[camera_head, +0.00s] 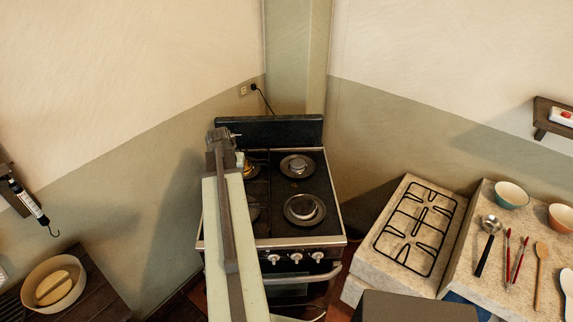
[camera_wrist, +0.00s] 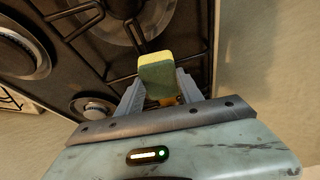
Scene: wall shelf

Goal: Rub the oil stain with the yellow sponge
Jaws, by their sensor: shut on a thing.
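The yellow sponge (camera_wrist: 158,72), with a greenish face, is held between the fingers of my gripper (camera_wrist: 158,90) in the wrist view. My gripper is shut on it over the black stove top, near the wall. In the head view, my arm hides most of the gripper and sponge at the back left of the stove (camera_head: 292,190). A small amber patch (camera_head: 249,170) shows beside my arm near the back left burner; it may be the oil stain. An amber bit also shows just by the sponge in the wrist view (camera_wrist: 167,101). I cannot tell whether the sponge touches it.
Burners (camera_head: 298,166) with raised rings stand on the stove. A black grate (camera_head: 416,228) lies on the right counter, beside bowls (camera_head: 511,194), a ladle (camera_head: 488,240) and other utensils. A bowl (camera_head: 55,285) stands on a dark table at left. Walls close in behind the stove.

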